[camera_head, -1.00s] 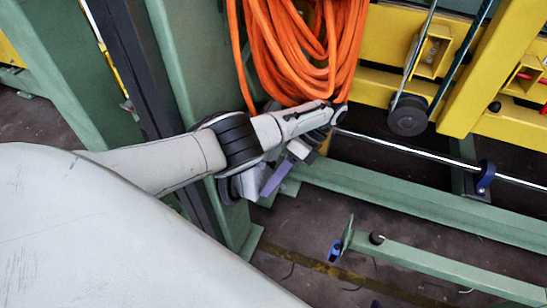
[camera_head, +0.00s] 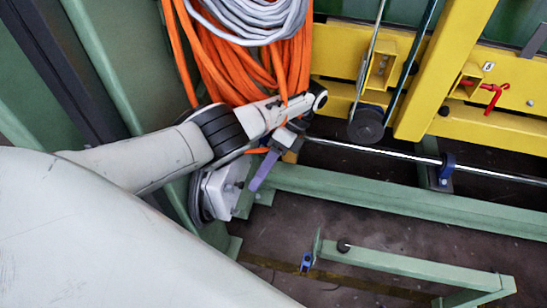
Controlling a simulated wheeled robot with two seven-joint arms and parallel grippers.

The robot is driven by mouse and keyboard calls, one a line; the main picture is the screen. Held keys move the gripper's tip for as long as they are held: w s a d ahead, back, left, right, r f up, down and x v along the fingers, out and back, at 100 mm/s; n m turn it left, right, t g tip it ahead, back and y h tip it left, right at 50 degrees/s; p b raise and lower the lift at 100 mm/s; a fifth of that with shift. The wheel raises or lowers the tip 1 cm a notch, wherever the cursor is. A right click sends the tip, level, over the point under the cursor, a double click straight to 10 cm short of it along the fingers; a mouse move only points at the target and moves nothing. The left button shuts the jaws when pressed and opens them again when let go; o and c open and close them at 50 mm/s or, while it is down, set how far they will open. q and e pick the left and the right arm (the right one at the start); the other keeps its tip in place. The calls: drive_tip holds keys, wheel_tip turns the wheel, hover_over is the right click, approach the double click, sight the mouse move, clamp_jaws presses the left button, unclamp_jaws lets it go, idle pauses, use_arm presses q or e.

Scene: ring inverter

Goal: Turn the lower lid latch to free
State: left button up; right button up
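A red lever-like handle (camera_head: 491,95) shows on the yellow frame at the upper right; I cannot tell for sure whether it is the lower lid latch, or how it is turned. My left arm comes in from the left and bends at a black-ringed joint. My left gripper (camera_head: 263,170), with a purple-blue finger part, hangs below the arm's end, well left of and below the red handle. It is partly hidden and small, so whether it is open or shut is unclear. My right gripper is out of view.
An orange hose bundle (camera_head: 265,65) and grey hose coils (camera_head: 262,18) hang behind my arm. Yellow framing (camera_head: 448,65) has a dark pulley (camera_head: 366,126) with cables. A metal rod (camera_head: 400,156) and green beams (camera_head: 390,205) cross in front. Dark floor shows between the beams.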

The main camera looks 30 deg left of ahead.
use_arm(q)
drive_tip(key=shift+w+r, duration=0.2)
drive_tip(key=shift+r, duration=0.1)
